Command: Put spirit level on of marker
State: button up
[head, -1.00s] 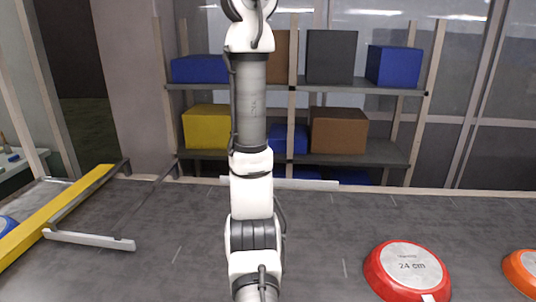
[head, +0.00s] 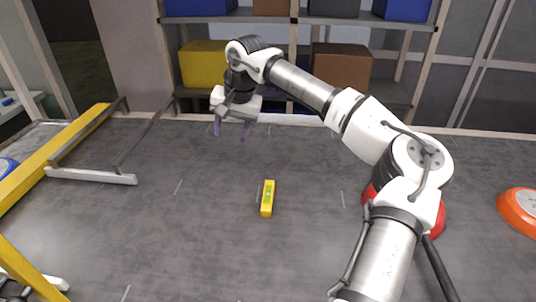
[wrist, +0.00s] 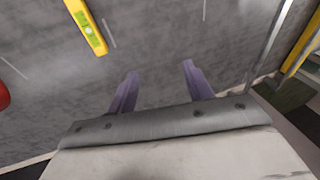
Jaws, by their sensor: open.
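The yellow spirit level (head: 267,199) with a green vial lies on the dark grey belt, near the middle of the head view. It also shows at the top of the wrist view (wrist: 86,27). My gripper (head: 231,136) is open and empty above the belt, behind and to the left of the level in the head view. In the wrist view its two purple fingers (wrist: 160,70) are apart, with bare belt between them. No object is clearly a marker; a thin pale line (wrist: 109,33) runs close beside the level.
A red pan (head: 441,220) is partly hidden behind my arm at the right. An orange pan (head: 519,210) lies at the right edge. A yellow rail (head: 50,150) and a metal bar (head: 90,175) stand at the left. Shelves with boxes (head: 341,66) stand behind. The belt around the level is clear.

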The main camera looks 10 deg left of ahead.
jog(key=s+d+f+g+h, duration=0.1)
jog(key=d+f+g+h, duration=0.15)
jog(key=d+f, duration=0.45)
jog(key=p, duration=0.1)
send_over(268, 189)
jog(key=shift+t+h, duration=0.25)
jog(key=shift+t, duration=0.2)
jog(key=f, duration=0.6)
jog(key=shift+s+a, duration=0.2)
jog(key=shift+w+d+f+p, duration=0.15)
jog(key=shift+f+p, duration=0.5)
jog(key=shift+f, duration=0.75)
jog(key=shift+w+d+f+p, duration=0.1)
jog(key=shift+f+p, duration=0.55)
jog(key=shift+f, duration=0.75)
grip_shut()
